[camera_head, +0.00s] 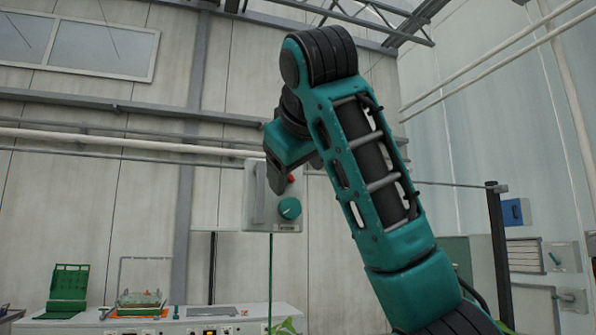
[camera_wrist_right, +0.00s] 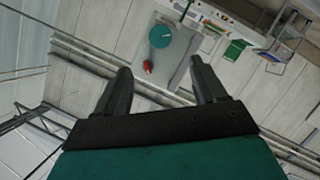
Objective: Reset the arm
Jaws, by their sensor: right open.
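My right arm, teal and black, rises through the middle of the head view and bends down at the top. My right gripper (camera_head: 278,178) points down in front of a grey control box (camera_head: 257,222) and hides part of it. The box has a round teal knob (camera_head: 289,208) and a small red part (camera_head: 291,178). In the right wrist view my right gripper (camera_wrist_right: 160,68) is open and empty. The knob (camera_wrist_right: 160,37) and the red part (camera_wrist_right: 148,67) show beyond and between its fingers, apart from them. My left gripper is not in view.
A white bench (camera_head: 90,322) runs along the lower left with a green box (camera_head: 68,285) and a clear-sided unit (camera_head: 142,285) on it. A dark post (camera_head: 500,250) and a blue wall box (camera_head: 515,212) stand at right. The upper left is free in front of the wall.

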